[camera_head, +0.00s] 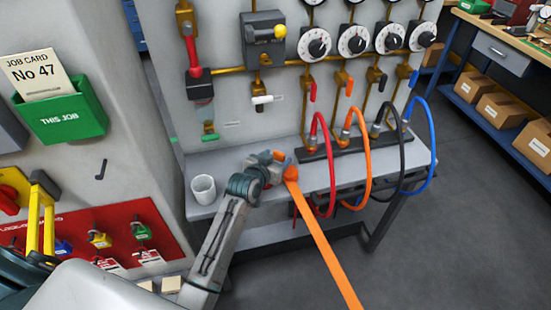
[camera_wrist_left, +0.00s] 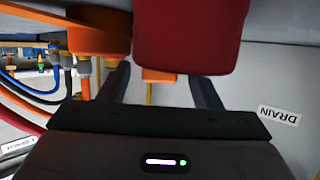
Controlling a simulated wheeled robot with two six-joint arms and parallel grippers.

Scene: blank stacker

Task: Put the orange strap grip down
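An orange strap (camera_head: 322,240) runs from an orange end piece (camera_head: 291,173) beside my left gripper down toward the bottom of the head view. My left gripper (camera_head: 272,160) is over the bench ledge, with red and orange parts close at its fingers. In the left wrist view, the left gripper's two dark fingers (camera_wrist_left: 160,85) stand apart. A red block (camera_wrist_left: 187,35) hides their tips and an orange part (camera_wrist_left: 100,40) is beside it. A smaller orange piece shows between the fingers, with gaps on both sides. My right gripper is not in view.
A white cup (camera_head: 203,190) stands on the ledge (camera_head: 228,160) left of my gripper. Red, orange, black and blue hoses (camera_head: 427,130) loop from the panel on the right. Gauges, valves and pipes line the panel behind. A green job-card holder (camera_head: 65,112) is at left.

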